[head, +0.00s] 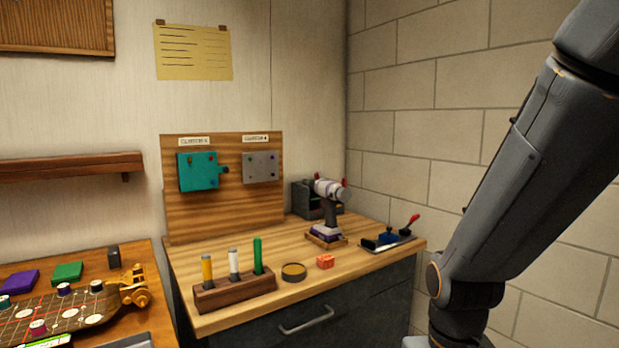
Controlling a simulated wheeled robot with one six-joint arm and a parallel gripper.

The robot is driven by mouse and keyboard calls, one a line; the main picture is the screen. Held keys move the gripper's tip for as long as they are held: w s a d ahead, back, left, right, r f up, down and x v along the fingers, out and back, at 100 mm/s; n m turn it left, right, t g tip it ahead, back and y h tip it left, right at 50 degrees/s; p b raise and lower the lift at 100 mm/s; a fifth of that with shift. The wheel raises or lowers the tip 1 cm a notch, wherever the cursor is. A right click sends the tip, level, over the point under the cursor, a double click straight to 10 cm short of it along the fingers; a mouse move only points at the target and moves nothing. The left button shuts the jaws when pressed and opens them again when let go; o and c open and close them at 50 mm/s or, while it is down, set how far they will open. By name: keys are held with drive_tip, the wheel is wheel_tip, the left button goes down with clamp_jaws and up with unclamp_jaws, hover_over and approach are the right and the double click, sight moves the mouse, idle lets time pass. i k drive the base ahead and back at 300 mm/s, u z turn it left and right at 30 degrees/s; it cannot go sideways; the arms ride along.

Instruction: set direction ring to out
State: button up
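A power driver (329,208) with a pale body and dark grip stands upright in a wooden holder (326,240), towards the right back of the workbench. Red parts show at the ends of its body. It is too small here to tell which part is the direction ring or how it is set. My arm crosses the right side of the head view, in front of the brick wall and right of the bench. My gripper is not in view.
The workbench (210,325) also holds a wooden rack (235,291) with three coloured tubes, a round dish (293,272), an orange block (325,261) and a tool tray (388,243). An upright board (225,215) stands behind. A grey box (302,199) sits behind the driver.

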sight(343, 193)
drive_tip(key=u, duration=0.55)
drive_tip(key=i, duration=0.5)
drive_tip(key=u, duration=0.45)
